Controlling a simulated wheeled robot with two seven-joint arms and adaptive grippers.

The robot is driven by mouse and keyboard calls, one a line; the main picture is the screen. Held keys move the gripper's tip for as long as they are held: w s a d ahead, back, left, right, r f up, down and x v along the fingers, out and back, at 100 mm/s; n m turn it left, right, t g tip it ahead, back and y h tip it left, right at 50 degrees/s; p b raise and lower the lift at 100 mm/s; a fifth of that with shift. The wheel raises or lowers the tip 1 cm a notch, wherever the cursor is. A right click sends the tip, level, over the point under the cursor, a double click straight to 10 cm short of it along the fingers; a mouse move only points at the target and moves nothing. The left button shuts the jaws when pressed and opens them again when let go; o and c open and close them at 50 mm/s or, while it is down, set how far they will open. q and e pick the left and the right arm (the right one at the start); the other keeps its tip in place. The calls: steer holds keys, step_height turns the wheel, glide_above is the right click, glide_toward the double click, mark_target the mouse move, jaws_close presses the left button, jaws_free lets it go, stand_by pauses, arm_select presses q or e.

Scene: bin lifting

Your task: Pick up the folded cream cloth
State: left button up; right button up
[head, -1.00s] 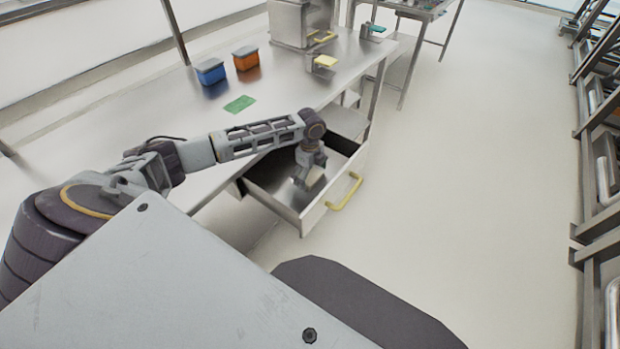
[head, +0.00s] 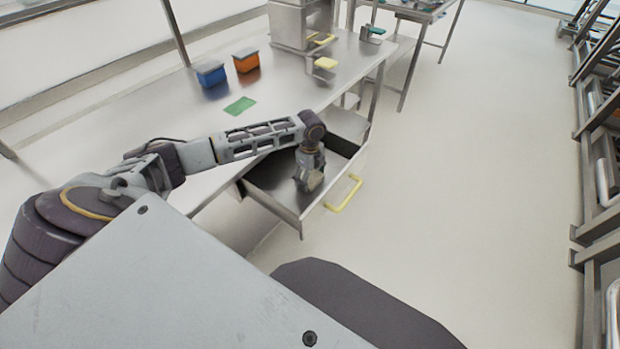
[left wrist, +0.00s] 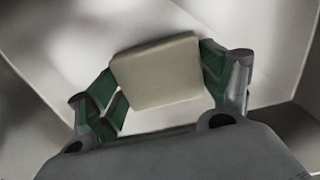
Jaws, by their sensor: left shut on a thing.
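The folded cream cloth (left wrist: 158,74) is a squarish pad between the two green-padded fingers of my left gripper (left wrist: 160,82) in the left wrist view. Both fingers touch its sides, so the gripper is shut on it. In the head view my left gripper (head: 309,180) points down inside the open drawer (head: 277,200). The cloth is mostly hidden by the gripper there. I cannot tell whether it touches the drawer floor. My right gripper is not in view.
The drawer has a yellow handle (head: 344,193) and hangs out under a metal table (head: 150,125). On the table are a blue bin (head: 211,75), an orange bin (head: 246,62), a green cloth (head: 240,106) and a yellow pad (head: 326,63).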

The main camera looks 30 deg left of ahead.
mark_target(310, 177)
arm_select(q)
steer(key=shift+r, duration=0.55)
step_height(310, 177, up, 8)
steer(key=shift+f+p, duration=0.2)
steer(key=shift+p, duration=0.35)
steer(key=shift+r, duration=0.65)
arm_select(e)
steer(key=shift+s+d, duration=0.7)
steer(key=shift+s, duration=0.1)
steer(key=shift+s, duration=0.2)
